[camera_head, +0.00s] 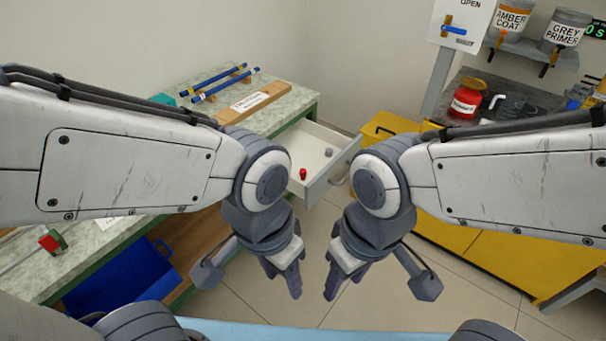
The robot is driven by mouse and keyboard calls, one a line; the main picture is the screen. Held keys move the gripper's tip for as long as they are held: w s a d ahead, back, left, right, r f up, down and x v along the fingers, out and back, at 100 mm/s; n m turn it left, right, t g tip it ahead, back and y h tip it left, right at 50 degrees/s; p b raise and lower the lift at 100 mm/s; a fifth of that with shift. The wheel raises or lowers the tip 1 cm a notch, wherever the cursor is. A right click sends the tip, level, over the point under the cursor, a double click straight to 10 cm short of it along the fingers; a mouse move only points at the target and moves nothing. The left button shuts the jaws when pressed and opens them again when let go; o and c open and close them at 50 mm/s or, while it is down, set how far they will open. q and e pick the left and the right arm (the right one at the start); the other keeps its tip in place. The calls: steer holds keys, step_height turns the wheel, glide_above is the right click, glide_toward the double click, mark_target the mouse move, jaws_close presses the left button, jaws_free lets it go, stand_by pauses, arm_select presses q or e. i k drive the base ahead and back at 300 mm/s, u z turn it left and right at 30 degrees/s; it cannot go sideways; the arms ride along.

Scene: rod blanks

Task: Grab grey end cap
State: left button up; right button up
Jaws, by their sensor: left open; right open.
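The grey end cap (328,152) is a small grey piece lying in the open drawer (312,190) below the workbench, toward the drawer's right side. A red cap (303,174) is in the same drawer, nearer to me. My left gripper (283,283) is open and empty, pointing down over the floor in front of the drawer. My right gripper (343,285) is open and empty beside it, also pointing down. Both grippers are apart from the grey end cap and the drawer.
The workbench (200,95) at the left carries blue rods (213,78) on a rack. A blue bin (120,285) stands under it. Tiled floor lies open between.

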mark_target(328, 153)
steer(key=u, duration=0.35)
steer(key=i, duration=1.65)
steer(key=z, duration=0.35)
